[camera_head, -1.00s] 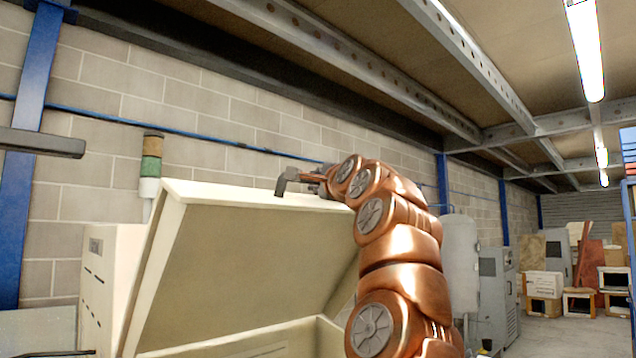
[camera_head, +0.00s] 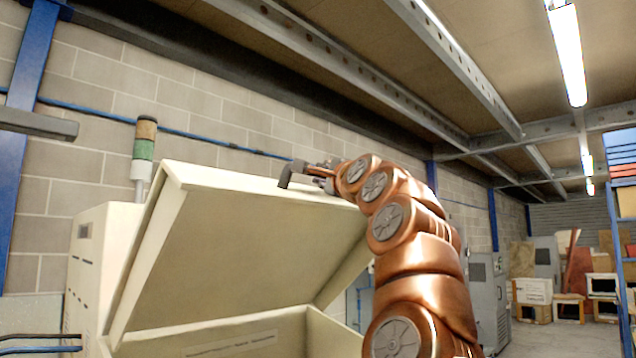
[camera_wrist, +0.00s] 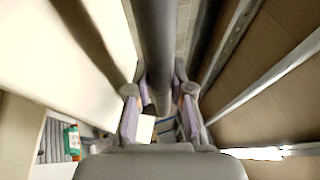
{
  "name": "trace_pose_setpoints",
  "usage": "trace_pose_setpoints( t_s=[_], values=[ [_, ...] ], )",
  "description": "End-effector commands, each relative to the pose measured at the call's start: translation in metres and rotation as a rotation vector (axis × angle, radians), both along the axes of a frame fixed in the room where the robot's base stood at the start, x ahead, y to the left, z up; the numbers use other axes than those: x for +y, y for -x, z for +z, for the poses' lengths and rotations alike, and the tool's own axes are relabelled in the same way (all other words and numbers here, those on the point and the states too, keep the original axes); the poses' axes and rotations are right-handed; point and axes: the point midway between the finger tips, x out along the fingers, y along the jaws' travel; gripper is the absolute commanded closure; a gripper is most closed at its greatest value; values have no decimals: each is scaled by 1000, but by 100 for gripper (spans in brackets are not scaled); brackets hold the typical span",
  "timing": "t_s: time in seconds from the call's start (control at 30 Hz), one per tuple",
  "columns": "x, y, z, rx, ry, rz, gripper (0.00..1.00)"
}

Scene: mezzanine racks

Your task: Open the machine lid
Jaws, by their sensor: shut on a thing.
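The cream machine lid (camera_head: 245,240) stands raised and tilted above the open machine body (camera_head: 300,330) in the head view. My gripper (camera_head: 308,174) is at the lid's top edge. It is shut on the lid's grey bar handle (camera_head: 287,172). In the wrist view the dark handle (camera_wrist: 157,40) runs between the two fingers of my gripper (camera_wrist: 160,100). The fingertips' exact contact is partly hidden by the handle. My copper arm covers the lid's right end.
A signal tower (camera_head: 144,150) stands behind the machine at the left, near the block wall (camera_head: 105,100). Grey cabinets (camera_head: 487,290) and stacked boxes (camera_head: 533,300) are at the right. Open floor (camera_head: 550,340) lies in front of the boxes.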

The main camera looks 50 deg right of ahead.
Motion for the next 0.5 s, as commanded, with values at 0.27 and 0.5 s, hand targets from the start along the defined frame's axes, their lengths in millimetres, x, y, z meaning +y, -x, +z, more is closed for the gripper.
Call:
trace_pose_setpoints(
  t_s=[0.27, 0.5],
  values=[
    [0, 11, -16, -27, -1, 1, 100],
    [0, 11, -14, -28, -1, 1, 100]
  ],
)
